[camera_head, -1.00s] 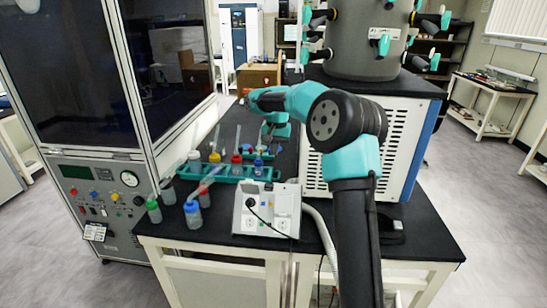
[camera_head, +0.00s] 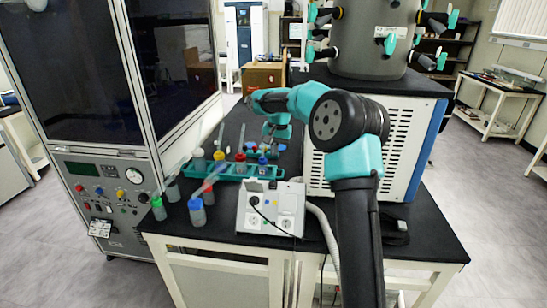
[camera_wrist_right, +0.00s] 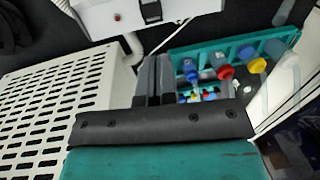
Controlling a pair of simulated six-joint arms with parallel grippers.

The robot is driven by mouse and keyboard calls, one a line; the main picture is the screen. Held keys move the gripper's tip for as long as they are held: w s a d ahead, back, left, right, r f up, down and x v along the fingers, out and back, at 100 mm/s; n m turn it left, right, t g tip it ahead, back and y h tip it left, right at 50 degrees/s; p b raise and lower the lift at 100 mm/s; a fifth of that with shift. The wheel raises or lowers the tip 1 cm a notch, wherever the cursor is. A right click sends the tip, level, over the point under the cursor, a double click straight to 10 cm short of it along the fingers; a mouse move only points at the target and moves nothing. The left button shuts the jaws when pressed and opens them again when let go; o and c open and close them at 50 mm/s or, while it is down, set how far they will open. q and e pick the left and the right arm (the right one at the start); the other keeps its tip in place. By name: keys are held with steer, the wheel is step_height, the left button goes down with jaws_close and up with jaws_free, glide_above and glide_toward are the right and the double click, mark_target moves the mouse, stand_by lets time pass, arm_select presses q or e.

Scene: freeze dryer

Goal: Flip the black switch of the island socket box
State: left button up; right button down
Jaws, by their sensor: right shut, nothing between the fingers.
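The socket box (camera_head: 243,218) is a white box with a sloped outlet face at the front edge of the black bench. A black plug sits in one outlet. In the right wrist view the socket box (camera_wrist_right: 188,9) is at the top, with a black switch (camera_wrist_right: 150,12) and a small red button (camera_wrist_right: 117,17) on its side. My right gripper (camera_head: 270,140) is behind the box in the head view, partly hidden by its own wrist. In the wrist view the right gripper (camera_wrist_right: 153,62) is shut and empty, its fingertips apart from the switch. My left gripper is not in view.
A teal rack (camera_head: 232,171) with colour-capped bottles stands behind and left of the box. Loose bottles, one blue-capped (camera_head: 197,212), stand at the bench's left. A white vented machine (camera_head: 400,140) is at right, and a glass-fronted freeze dryer (camera_head: 80,70) at left.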

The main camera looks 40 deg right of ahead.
mark_target(270, 183)
steer(key=f, duration=0.8)
steer(key=w+a+f, duration=0.1)
steer(key=f, duration=0.3)
steer(key=shift+a+f, duration=0.1)
steer(key=shift+f, duration=0.25)
